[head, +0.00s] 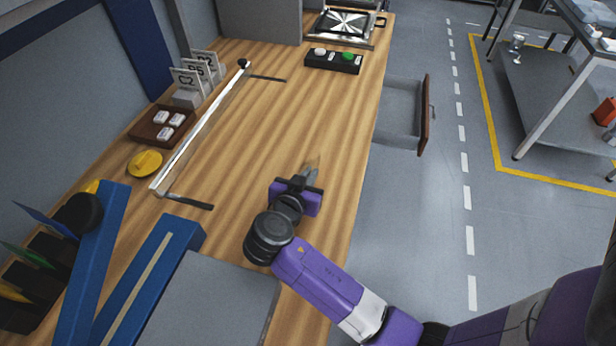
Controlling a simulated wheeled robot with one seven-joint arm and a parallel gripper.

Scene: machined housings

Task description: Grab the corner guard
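A long, shiny metal strip (205,125), which looks like the corner guard, lies slantwise on the wooden bench, left of the middle. Dark flat bars stick out on the right near its two ends. A small dark knob sits at its far end. My gripper (313,168) is over the bench to the right of the strip's near end, clearly apart from it. I see its fingers nearly edge-on, so their gap is hidden. I see nothing held between them.
A brown tray (147,136) with white blocks, label cards (190,82) and a yellow disc (145,163) stand left of the strip. Blue rails (150,270) lie nearer. A button box (333,62) is farther back. An open drawer (424,115) juts out right.

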